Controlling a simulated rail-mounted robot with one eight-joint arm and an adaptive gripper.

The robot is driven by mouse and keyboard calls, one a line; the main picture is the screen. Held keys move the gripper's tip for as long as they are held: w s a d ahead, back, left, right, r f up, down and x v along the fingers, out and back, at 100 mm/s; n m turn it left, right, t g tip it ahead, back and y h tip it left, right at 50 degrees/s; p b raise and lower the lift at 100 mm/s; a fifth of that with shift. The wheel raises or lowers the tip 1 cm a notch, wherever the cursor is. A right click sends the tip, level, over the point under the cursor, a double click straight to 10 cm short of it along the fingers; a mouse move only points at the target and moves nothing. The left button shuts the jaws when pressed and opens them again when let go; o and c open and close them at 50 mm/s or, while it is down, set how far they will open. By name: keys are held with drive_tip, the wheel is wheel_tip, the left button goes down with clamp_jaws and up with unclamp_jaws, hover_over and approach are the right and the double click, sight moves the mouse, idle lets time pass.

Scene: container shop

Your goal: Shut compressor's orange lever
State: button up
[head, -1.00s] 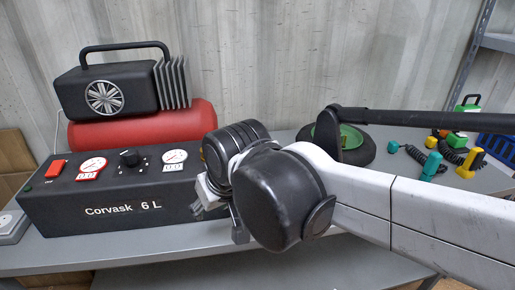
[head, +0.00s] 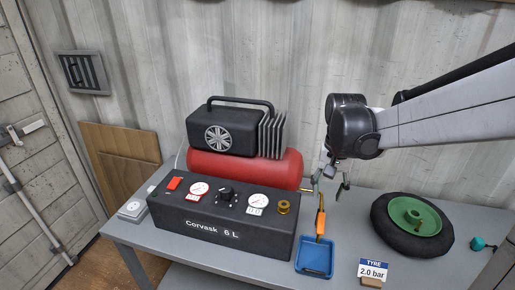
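The compressor has a red tank (head: 245,168), a black motor housing (head: 225,130) and a black control box (head: 222,225) marked "Corvask 6 L". A brass outlet (head: 304,190) sticks out at the tank's right end. The orange lever (head: 321,222) shows just right of the box, running down from near the outlet and in line with it only roughly. My gripper (head: 330,184) hangs just above and right of the lever, fingers pointing down and spread apart, with nothing seen between them. I cannot tell whether a finger touches the lever.
A blue tray (head: 314,270) lies below the lever on the grey table (head: 140,236). A grey device (head: 134,208) sits at the left. The corrugated wall is behind.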

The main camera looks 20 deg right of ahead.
sight(321, 227)
wheel_tip(321, 227, down, 14)
drive_tip(key=shift+d+r+b, duration=0.1)
drive_tip(key=shift+d+b, duration=0.05)
drive_tip(key=shift+b, duration=0.2)
idle(0.4)
clamp_jaws()
idle(0.3)
